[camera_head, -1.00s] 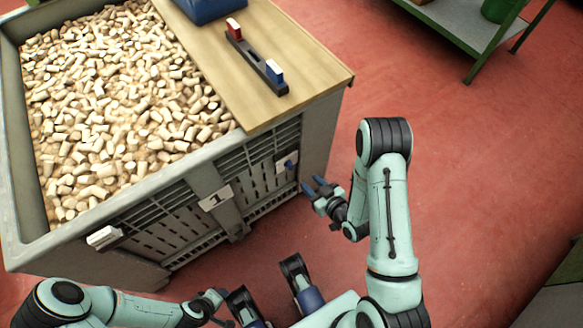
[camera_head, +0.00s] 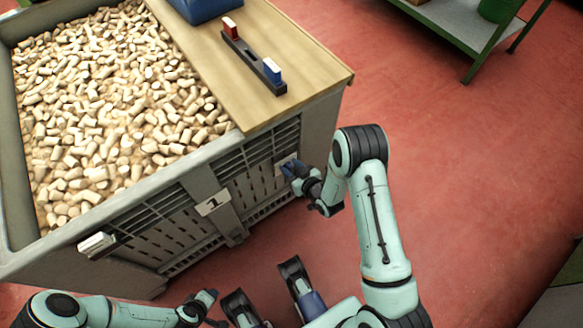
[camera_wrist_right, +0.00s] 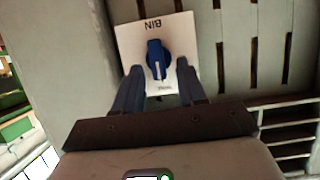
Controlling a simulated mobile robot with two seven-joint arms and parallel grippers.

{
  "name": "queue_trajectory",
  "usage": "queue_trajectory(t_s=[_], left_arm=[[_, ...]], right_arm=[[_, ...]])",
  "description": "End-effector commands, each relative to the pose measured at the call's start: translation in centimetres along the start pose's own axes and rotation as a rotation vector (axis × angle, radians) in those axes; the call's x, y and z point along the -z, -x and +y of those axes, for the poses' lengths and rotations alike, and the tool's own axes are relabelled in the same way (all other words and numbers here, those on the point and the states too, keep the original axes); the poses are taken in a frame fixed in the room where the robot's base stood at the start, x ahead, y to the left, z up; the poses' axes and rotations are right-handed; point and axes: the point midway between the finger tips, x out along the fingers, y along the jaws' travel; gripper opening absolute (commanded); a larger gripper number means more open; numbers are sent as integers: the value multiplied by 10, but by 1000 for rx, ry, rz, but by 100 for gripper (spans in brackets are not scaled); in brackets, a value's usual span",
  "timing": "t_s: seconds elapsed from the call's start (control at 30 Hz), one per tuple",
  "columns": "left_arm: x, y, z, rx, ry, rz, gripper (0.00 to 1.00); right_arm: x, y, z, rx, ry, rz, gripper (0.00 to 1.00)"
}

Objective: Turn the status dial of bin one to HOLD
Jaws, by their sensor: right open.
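Bin one (camera_head: 150,285) is the large grey slatted crate on the left, with a "1" label (camera_head: 213,203) on its front. Its status dial (camera_wrist_right: 158,60) is a blue knob on a white plate (camera_wrist_right: 183,32) in the right wrist view. The plate's "BIN" lettering appears upside down. The knob's white mark points down in that picture, towards small lettering I cannot read. My right gripper (camera_head: 291,169) is at the plate, open, its fingers (camera_wrist_right: 159,74) to either side of the knob's lower part with gaps showing. My left gripper (camera_head: 207,299) is low, away from the dial; its jaw is unclear.
Cork stoppers (camera_head: 110,100) fill the bin. A wooden board (camera_head: 290,50) covers its right part, carrying a blue container (camera_head: 200,8) and a dark bar (camera_head: 253,60) with red and blue ends. A green-framed shelf (camera_head: 455,20) stands back right. Red floor is clear at right.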

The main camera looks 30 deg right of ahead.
Motion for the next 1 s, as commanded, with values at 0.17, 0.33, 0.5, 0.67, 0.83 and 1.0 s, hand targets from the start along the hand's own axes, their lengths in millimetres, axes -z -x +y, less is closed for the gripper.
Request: queue_trajectory(t_s=[0.17,0.33,0.5,0.67,0.83,1.0], left_arm=[[0,0,0,0,0,0,43],[0,0,0,0,0,-1,43],[0,0,0,0,0,0,43],[1,-1,0,0,0,2,43],[2,-2,-1,1,0,8,43],[6,-5,-2,1,1,17,43]], right_arm=[[0,0,0,0,0,0,0],[0,0,0,0,1,0,0],[0,0,-1,-4,11,1,0],[0,0,-2,-21,55,1,0],[0,-1,-5,-59,149,1,0],[-1,-1,-9,-115,286,2,0]])
